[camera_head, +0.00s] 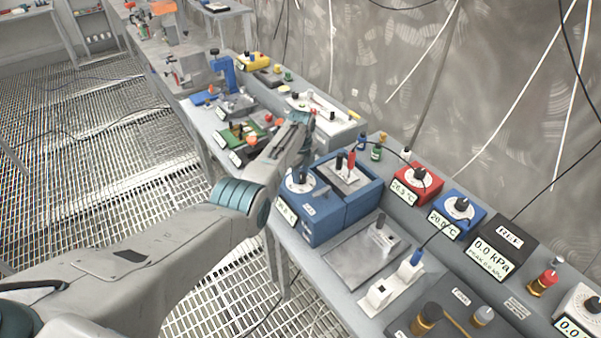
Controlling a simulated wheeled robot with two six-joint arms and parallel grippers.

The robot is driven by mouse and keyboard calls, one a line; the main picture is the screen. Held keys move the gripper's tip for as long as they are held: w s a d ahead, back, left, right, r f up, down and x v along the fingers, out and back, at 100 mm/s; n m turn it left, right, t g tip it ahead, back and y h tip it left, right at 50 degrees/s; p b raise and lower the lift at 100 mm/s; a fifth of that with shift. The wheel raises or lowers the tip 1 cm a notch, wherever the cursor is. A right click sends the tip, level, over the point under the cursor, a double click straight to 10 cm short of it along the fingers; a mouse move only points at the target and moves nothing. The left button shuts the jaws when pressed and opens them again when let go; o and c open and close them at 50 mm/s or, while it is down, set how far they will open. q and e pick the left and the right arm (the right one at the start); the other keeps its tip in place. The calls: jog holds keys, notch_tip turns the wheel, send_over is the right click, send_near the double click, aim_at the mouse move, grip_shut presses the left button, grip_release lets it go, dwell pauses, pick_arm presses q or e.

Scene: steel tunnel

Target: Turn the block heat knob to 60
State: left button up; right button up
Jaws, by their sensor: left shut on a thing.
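The blue block heater (325,225) stands on the bench in the middle of the view. Its white dial (291,186) is on the left part of its top, and the green-white display (287,212) below it is partly covered by my arm, its reading too small to tell. My left gripper (303,174) points down over the dial and is shut on the block heat knob, which is mostly hidden by the fingers. The knob's setting cannot be read. My right gripper is not in view.
Right of the dial, the heater's top holds a metal block (342,171) with red and black pieces. A red box (417,183) and a blue box (457,213), each with a dial, stand behind to the right. A grey plate (350,255) lies in front.

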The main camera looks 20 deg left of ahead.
aim_at(301, 175)
pick_arm(q)
jog(key=o, duration=1)
jog(key=shift+r, duration=0.1)
jog(key=shift+c, duration=0.2)
jog(key=shift+w+r, duration=0.1)
jog(key=shift+r, duration=0.4)
notch_tip(301, 175, up, 10)
jog(key=b, duration=0.3)
jog(key=shift+f, duration=0.2)
